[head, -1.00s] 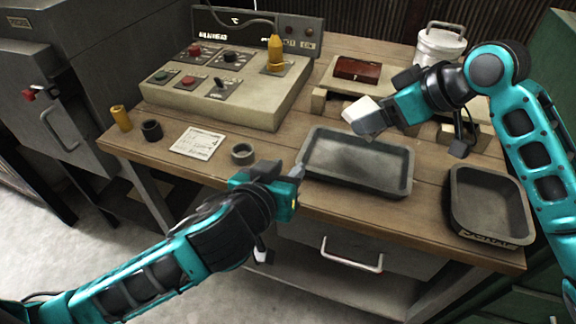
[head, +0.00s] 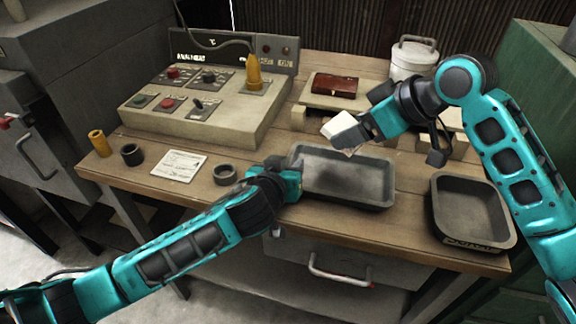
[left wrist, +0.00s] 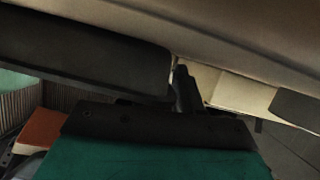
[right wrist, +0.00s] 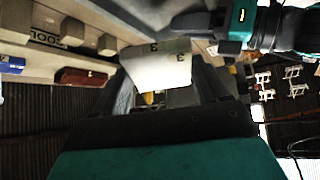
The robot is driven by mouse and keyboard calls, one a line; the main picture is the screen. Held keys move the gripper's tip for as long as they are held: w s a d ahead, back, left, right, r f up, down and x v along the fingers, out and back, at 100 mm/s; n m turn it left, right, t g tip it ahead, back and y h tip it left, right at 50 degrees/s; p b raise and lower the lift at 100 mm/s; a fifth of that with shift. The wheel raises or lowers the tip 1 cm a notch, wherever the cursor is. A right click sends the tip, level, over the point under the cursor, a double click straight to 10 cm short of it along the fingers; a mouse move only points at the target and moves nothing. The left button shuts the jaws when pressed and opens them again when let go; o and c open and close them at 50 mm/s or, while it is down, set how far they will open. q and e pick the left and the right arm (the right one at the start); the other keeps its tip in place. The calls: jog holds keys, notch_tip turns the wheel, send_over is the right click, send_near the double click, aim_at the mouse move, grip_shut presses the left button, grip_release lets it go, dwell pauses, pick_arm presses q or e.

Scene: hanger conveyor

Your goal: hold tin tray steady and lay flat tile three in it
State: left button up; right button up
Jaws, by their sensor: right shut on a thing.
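Tile three (head: 345,128) is a pale slab, seen tilted above the tin tray (head: 375,203). In the right wrist view the tile (right wrist: 158,70) shows the mark 3. My right gripper (head: 358,134) is shut on it. The tin tray is a dark, shallow, empty rectangle at the middle of the bench. My left gripper (head: 296,166) is at the tray's left end; its fingers (left wrist: 184,85) look close together in the left wrist view. I cannot tell whether they touch the tray wall.
A second dark tray (head: 472,238) with a label stands at the bench's right front. A control panel (head: 200,110), a red-brown box (head: 336,85) and a white canister (head: 414,57) stand behind. A card (head: 179,164) and a dark ring (head: 225,174) lie to the left.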

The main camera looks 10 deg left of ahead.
pick_arm(q)
grip_shut()
dwell(0.5)
pick_arm(e)
send_near(331, 176)
jog(key=shift+x, duration=2.2)
jog(key=o, duration=1.1)
jog(key=shift+o, duration=0.2)
jog(key=v, duration=1.2)
jog(key=shift+r, duration=0.15)
